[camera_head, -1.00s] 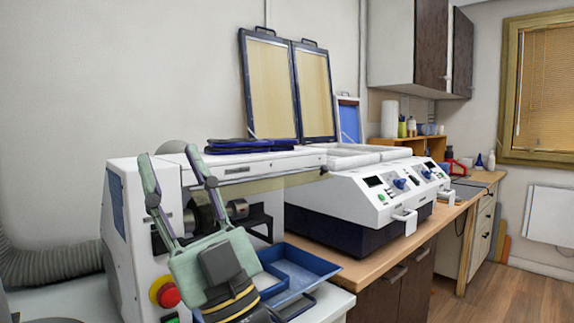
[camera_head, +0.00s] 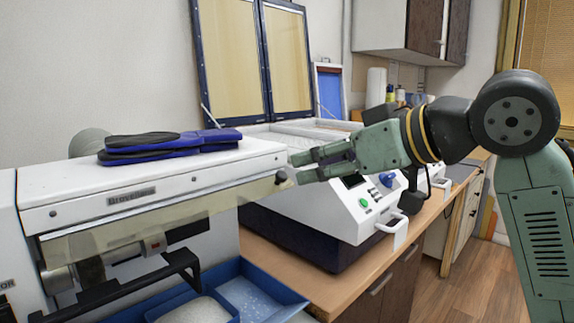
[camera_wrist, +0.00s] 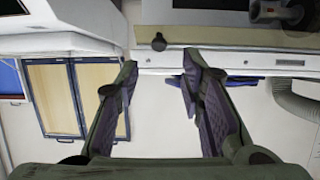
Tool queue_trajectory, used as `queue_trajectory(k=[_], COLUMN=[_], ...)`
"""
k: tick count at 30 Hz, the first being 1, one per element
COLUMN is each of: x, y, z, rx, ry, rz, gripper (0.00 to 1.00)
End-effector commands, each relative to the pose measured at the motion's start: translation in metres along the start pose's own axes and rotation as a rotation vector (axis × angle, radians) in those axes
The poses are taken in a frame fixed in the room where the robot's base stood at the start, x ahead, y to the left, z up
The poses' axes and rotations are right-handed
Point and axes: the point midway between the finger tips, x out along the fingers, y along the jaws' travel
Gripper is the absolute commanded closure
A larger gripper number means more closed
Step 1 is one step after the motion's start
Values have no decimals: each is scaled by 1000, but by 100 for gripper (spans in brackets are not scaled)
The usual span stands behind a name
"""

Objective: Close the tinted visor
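The tinted visor (camera_head: 130,232) is a see-through yellowish strip along the front of the white grinding machine (camera_head: 150,195), hanging below its top cover. A dark round knob (camera_head: 281,177) sits at the visor's right end. My gripper (camera_head: 296,168) reaches in from the right, its fingers pointing left just beside the knob. In the wrist view, the fingers (camera_wrist: 158,66) are spread with nothing between them, and the knob (camera_wrist: 158,42) shows just beyond the tips, roughly centred. I cannot see any contact. A grinding drum (camera_head: 120,258) shows below and through the visor.
Blue and black insoles (camera_head: 165,147) lie on top of the machine. A blue tray (camera_head: 262,290) stands below its front. The white forming press (camera_head: 325,205), with raised framed lids (camera_head: 232,60), stands behind my gripper on a wooden counter (camera_head: 330,282).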

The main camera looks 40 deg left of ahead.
Motion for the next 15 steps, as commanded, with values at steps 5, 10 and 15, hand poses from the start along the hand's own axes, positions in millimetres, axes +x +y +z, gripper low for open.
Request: queue_trajectory(k=[5, 10, 15], x=[35, 59, 69], y=[0, 0, 0], z=[-2, -2, -1], rx=[0, 0, -1], ry=[-1, 1, 3], rz=[-3, -2, -1], gripper=[65, 65, 65])
